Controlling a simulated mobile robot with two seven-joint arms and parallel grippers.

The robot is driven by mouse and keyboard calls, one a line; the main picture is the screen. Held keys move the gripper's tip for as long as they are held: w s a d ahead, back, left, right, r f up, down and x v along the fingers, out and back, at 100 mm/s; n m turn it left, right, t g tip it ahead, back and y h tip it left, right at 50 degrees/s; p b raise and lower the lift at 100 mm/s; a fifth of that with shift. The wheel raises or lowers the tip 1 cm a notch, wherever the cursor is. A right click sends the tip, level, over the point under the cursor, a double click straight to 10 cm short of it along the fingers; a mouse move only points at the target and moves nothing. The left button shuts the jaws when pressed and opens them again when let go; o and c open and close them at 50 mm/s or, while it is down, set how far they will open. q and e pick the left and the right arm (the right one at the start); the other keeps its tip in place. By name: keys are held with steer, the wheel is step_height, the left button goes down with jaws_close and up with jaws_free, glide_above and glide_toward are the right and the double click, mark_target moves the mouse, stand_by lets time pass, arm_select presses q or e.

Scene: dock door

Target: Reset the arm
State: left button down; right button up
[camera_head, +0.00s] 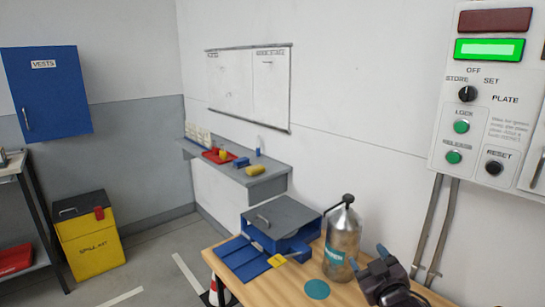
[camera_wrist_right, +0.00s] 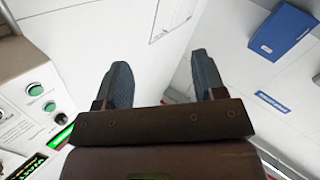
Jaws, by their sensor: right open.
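My right gripper (camera_head: 369,258) is at the bottom right of the head view, in front of the right end of the wooden table. In the right wrist view my right gripper (camera_wrist_right: 161,72) has its two dark fingers apart, with nothing between them. My left gripper is in neither view. The white control panel (camera_head: 473,118) is on the wall above and to the right of the right gripper. Its upper lamp is dark red and its lower one is lit green. The black RESET control (camera_head: 494,168) is at its lower right. The panel (camera_wrist_right: 28,110) also shows in the wrist view.
A metal bottle (camera_head: 342,240) stands on the wooden table (camera_head: 285,290), close left of the right gripper. A blue box (camera_head: 282,232) with a grey lid is further left. Conduits (camera_head: 438,228) run below the panel. A grey shelf (camera_head: 250,178) holds small items.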

steer(key=s+d+f+m+g+h, duration=0.1)
steer(key=s+d+f+m+g, duration=0.1)
steer(key=s+f, duration=1)
steer(key=s+d+f+m+g+h, duration=0.1)
steer(key=s+d+f+m+g, duration=0.2)
steer(key=s+f, duration=0.9)
steer(key=s+g, duration=0.1)
steer(key=s, duration=0.3)
steer(key=shift+s+d+f, duration=0.3)
